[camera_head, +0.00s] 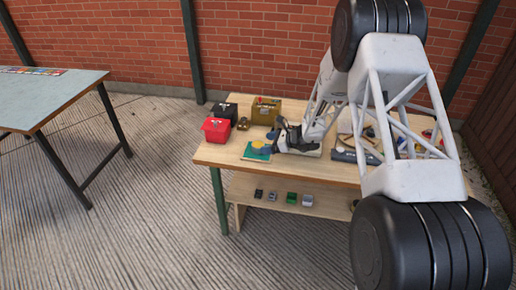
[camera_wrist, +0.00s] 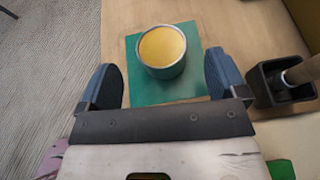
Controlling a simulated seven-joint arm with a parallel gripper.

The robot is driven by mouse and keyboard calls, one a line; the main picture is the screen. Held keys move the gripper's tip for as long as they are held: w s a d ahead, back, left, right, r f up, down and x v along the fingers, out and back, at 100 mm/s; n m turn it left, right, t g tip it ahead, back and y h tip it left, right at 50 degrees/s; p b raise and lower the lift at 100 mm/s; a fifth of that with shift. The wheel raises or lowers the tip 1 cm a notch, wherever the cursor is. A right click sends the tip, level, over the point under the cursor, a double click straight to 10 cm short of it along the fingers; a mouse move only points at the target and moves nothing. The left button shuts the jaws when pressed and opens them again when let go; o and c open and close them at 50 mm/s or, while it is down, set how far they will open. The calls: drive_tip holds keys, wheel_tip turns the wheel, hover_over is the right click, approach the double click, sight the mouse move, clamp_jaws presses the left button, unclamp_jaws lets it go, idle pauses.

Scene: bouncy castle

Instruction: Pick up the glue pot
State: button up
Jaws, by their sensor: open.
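The glue pot (camera_wrist: 161,50) is a round grey metal pot with yellow contents, standing upright on a green mat (camera_wrist: 144,94) in the wrist view. In the head view the small yellow and blue patch on the green mat (camera_head: 254,154) is partly hidden by my gripper. My gripper (camera_wrist: 163,80) is open, with one blue finger to the left of the pot and one to the right. The pot lies ahead of and between the line of the fingers, with a gap on each side. I cannot tell the gripper's exact height above the mat.
A black square holder (camera_wrist: 280,84) with a wooden-handled tool stands close right of the right finger. A red box (camera_head: 216,130), a black box (camera_head: 224,110) and a yellow-brown box (camera_head: 266,110) stand at the table's back left. The table (camera_head: 215,155) edge lies left of the mat.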

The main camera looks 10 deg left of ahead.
sight(258, 144)
drive_tip(key=shift+x, duration=2.25)
drive_tip(key=shift+f, duration=0.15)
drive_tip(key=c, duration=1.2)
drive_tip(key=shift+r, duration=1.25)
drive_tip(key=shift+w+r, duration=0.1)
drive_tip(key=shift+r, duration=0.5)
drive_tip(key=s+d, duration=0.3)
drive_tip(key=s, duration=0.4)
drive_tip(key=s+d+r, duration=0.1)
drive_tip(key=s+d, duration=0.2)
drive_tip(key=s, duration=0.4)
drive_tip(key=shift+s+d+r, duration=0.15)
drive_tip(key=shift+s+d, duration=0.05)
drive_tip(key=shift+s, duration=0.2)
